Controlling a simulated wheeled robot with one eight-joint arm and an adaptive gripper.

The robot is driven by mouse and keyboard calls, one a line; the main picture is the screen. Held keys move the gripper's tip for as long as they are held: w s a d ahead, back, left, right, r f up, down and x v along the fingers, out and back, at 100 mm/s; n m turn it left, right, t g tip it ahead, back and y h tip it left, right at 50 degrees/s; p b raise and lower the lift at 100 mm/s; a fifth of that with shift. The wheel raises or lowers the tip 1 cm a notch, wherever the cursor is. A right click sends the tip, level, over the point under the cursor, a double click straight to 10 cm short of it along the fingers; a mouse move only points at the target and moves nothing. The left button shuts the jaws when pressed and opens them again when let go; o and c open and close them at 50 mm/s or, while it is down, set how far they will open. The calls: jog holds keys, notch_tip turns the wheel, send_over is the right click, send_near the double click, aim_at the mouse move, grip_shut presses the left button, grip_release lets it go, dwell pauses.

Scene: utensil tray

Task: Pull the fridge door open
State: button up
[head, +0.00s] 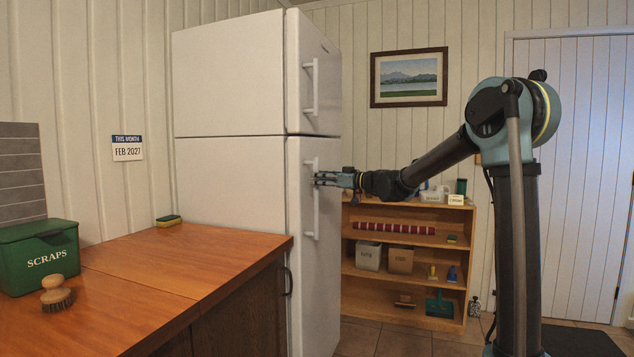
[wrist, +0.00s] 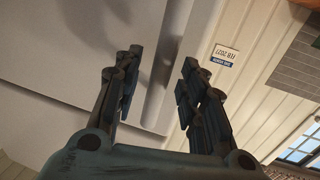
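The white fridge (head: 235,85) stands against the wall with its upper door (head: 314,75) and lower door (head: 328,275) both shut. Each door has a white vertical bar handle; the lower door's handle (head: 316,222) is at my gripper (head: 322,179). In the wrist view my gripper (wrist: 158,88) has its two dark fingers spread apart. A pale bar that looks like the handle (wrist: 160,95) runs between them, with room on each side. I cannot tell whether either finger touches it. The fingers cover a small part of the handle in the head view.
A wooden counter (head: 150,262) with a green scraps bin (head: 40,255) and a brush (head: 55,292) stands left of the fridge. A low wooden shelf (head: 405,281) stands behind my arm. Tiled floor shows before the shelf.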

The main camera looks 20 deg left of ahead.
jog(key=shift+x, duration=1.15)
grip_shut()
jog(key=shift+d, duration=0.1)
